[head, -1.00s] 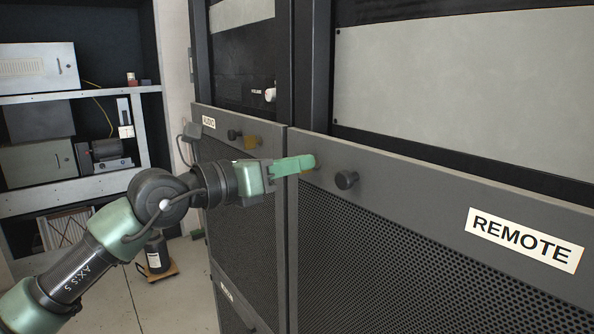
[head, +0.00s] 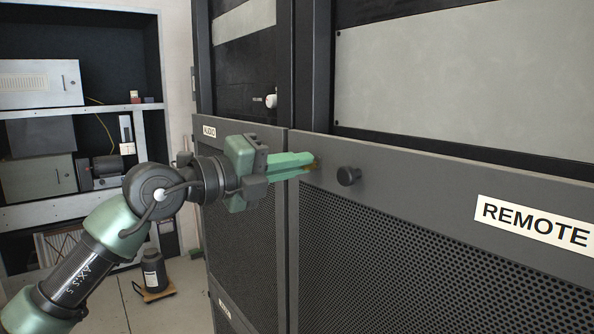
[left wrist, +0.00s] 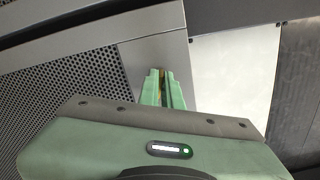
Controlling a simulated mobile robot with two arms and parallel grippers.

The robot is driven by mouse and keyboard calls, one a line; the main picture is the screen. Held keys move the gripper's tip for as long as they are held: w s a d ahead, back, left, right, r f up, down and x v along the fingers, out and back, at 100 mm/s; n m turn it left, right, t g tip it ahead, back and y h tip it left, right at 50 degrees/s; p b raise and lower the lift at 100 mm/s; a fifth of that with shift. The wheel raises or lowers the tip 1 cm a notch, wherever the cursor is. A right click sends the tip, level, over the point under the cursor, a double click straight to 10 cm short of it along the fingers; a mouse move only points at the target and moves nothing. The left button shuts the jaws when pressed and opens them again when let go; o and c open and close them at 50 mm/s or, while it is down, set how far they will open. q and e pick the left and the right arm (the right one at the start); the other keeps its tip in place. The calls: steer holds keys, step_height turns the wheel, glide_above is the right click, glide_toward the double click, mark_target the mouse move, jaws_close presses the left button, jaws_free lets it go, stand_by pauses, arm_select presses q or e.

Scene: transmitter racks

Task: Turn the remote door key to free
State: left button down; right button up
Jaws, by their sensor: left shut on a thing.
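The remote door is the grey perforated panel with the "REMOTE" label (head: 534,221) in the head view. Its brass key (head: 313,178) is at the door's upper left corner, mostly hidden by my fingers. My left gripper (head: 308,166) comes in from the left and is shut on the key, its green fingertips close to the door face. In the left wrist view a strip of the brass key (left wrist: 163,86) shows between the two fingers of my left gripper (left wrist: 165,76). The key's exact angle cannot be told. My right gripper is not in view.
A black round knob (head: 348,176) sticks out just right of the key. The door with the "AUDIO" label (head: 209,131) is on the left, behind my arm. Shelves with equipment (head: 42,170) stand at the far left.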

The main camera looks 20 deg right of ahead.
arm_select(q)
steer(key=shift+w+n+b, duration=0.1)
steer(key=shift+n+b, duration=0.45)
steer(key=shift+n, duration=1.65)
steer(key=c, duration=1.6)
jaws_free()
steer(key=shift+a+f, duration=0.1)
steer(key=b+v, duration=0.3)
steer(key=v, duration=0.4)
steer(key=shift+a, duration=0.3)
